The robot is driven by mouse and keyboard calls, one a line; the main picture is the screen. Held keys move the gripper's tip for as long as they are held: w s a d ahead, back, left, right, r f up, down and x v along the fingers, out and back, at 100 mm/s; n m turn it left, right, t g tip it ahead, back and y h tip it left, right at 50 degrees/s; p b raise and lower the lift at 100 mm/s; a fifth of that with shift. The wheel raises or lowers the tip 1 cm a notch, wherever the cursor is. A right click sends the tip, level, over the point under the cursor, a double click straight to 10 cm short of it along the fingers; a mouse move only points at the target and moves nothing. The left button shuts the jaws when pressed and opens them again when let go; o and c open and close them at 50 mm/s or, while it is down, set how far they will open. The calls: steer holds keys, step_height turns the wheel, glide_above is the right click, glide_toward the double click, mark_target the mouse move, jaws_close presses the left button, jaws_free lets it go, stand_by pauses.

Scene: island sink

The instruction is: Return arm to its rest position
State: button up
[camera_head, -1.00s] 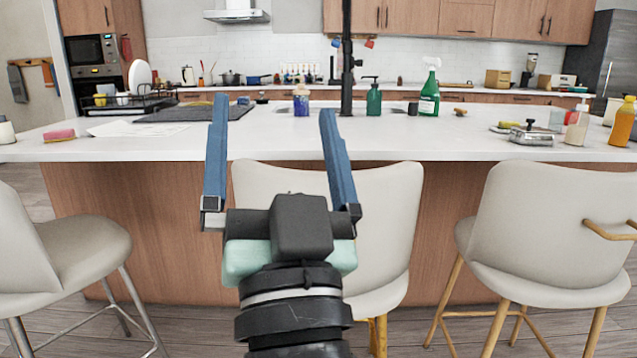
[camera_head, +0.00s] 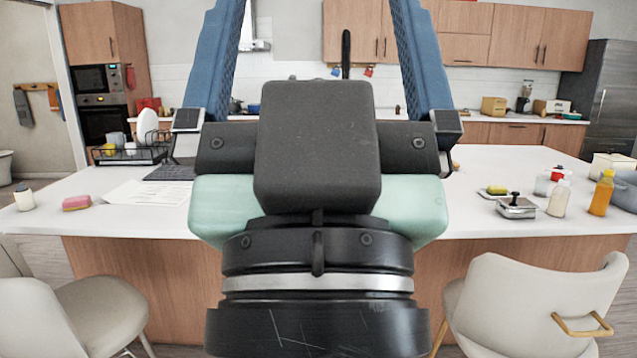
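My gripper (camera_head: 317,22) fills the middle of the head view, close to the camera. Its two blue fingers point up and stand wide apart, with nothing visible between them. The fingertips run up to the top edge of the picture. The black and pale green gripper body and the wrist hide the middle of the white island counter (camera_head: 120,222) and most of what stands there.
A pink and yellow sponge (camera_head: 76,203) and a dish rack (camera_head: 130,155) are on the left. A metal press-like item (camera_head: 516,206), a white bottle (camera_head: 558,198) and an orange bottle (camera_head: 601,193) stand on the right. Stools (camera_head: 540,300) stand in front of the island.

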step_height(320, 180, up, 10)
steer(key=p, duration=0.7)
steer(key=shift+p, duration=0.4)
